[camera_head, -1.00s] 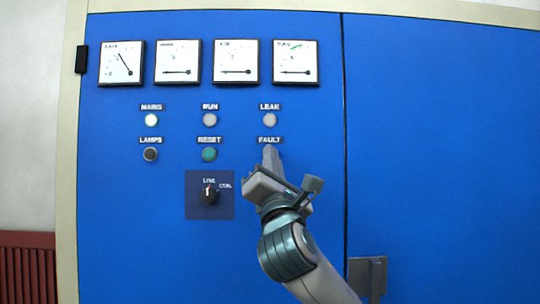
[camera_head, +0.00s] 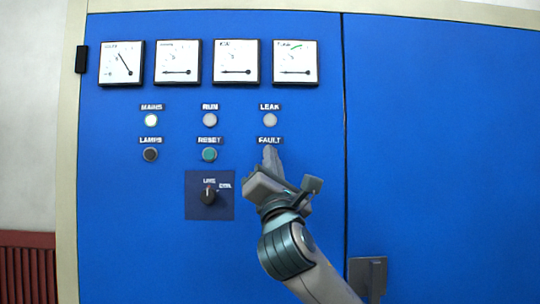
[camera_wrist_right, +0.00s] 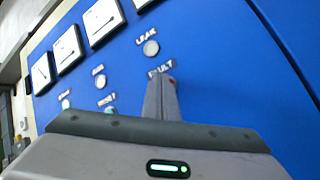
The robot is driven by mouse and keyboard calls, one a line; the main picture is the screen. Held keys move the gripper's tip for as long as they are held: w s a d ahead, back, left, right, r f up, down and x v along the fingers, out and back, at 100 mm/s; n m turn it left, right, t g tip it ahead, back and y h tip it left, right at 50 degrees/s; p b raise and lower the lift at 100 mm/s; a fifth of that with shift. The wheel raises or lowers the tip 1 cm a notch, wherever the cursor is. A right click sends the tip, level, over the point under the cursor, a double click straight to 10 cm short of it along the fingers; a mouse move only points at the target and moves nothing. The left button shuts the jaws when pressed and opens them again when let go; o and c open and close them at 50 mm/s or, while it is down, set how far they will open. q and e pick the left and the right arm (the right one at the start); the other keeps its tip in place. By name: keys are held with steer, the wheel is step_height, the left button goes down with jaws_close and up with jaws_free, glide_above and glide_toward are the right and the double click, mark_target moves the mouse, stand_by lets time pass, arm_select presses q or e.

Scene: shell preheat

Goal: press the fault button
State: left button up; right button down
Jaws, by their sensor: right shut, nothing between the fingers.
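The FAULT label (camera_head: 270,140) sits on the blue panel below the LEAK lamp. The fault button under it is hidden behind my right gripper (camera_head: 270,152). The right gripper is shut and empty, its fingertips pointing at the panel just below the FAULT label. In the right wrist view the closed fingers (camera_wrist_right: 161,82) end just under the FAULT label (camera_wrist_right: 161,68) and cover the button's place. I cannot tell whether the tips touch or press the button. My left gripper is not in view.
The blue cabinet (camera_head: 440,140) carries several dials along the top. The MAINS lamp (camera_head: 151,120) is lit white. The green RESET button (camera_head: 209,155), the dark LAMPS button (camera_head: 150,155) and a rotary switch (camera_head: 208,198) lie left of my gripper. A handle (camera_head: 366,276) is at lower right.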

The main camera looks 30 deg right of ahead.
steer(key=shift+w+d, duration=0.25)
steer(key=shift+w, duration=0.1)
stand_by(0.7)
steer(key=shift+s+a, duration=0.1)
stand_by(0.4)
steer(key=shift+s+a, duration=0.35)
steer(key=shift+s, duration=0.25)
steer(key=s+a, duration=0.1)
steer(key=s+p, duration=0.1)
steer(key=s, duration=0.1)
steer(key=s+a, duration=0.1)
steer(key=shift+s+a, duration=0.15)
steer(key=shift+a, duration=0.15)
stand_by(0.3)
stand_by(0.7)
